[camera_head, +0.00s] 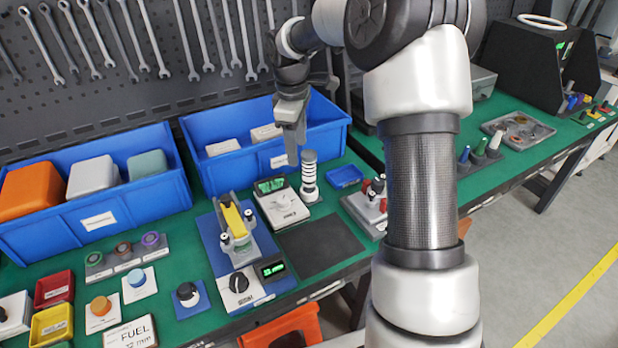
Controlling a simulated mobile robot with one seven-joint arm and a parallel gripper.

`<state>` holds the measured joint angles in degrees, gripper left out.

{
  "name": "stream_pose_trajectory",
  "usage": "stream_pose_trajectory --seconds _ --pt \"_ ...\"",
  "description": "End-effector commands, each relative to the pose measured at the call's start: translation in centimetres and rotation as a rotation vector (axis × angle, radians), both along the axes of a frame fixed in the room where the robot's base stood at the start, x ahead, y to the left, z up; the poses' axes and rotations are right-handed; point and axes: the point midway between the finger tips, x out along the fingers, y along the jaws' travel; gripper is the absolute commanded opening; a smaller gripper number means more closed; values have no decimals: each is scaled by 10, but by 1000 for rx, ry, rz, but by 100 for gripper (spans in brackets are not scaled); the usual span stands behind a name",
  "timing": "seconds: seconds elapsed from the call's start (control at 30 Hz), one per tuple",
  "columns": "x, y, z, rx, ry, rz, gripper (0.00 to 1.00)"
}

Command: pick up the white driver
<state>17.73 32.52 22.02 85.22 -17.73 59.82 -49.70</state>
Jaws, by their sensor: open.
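A small upright white-topped piece (495,140), which looks like the white driver, stands on the right part of the green bench. It is beside similar green (479,147) and blue (464,155) pieces, just left of a grey tray. My gripper (293,152) points down over the front of the right blue bin, far left of the white piece. Nothing shows between its fingers, though the finger gap is hard to see at this angle. My arm runs down the middle of the picture between the gripper and the white piece.
A grey tray (533,133) with small parts and a black machine (545,62) are near the white piece. A striped post (309,172) stands below my gripper. Blue bins (95,222) line the back left. A dark mat (319,247) lies bare.

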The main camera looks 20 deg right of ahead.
Motion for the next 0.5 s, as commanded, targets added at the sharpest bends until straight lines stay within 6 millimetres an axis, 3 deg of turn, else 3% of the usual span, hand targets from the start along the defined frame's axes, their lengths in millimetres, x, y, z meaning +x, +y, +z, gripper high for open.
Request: stream_pose_trajectory --seconds 0.1,0.3,0.5 --pt "-2 -14 -2 -110 -25 458 53" --pt "-2 -23 5 -315 -17 1129 53" --pt "0 -24 10 -430 9 1448 53"
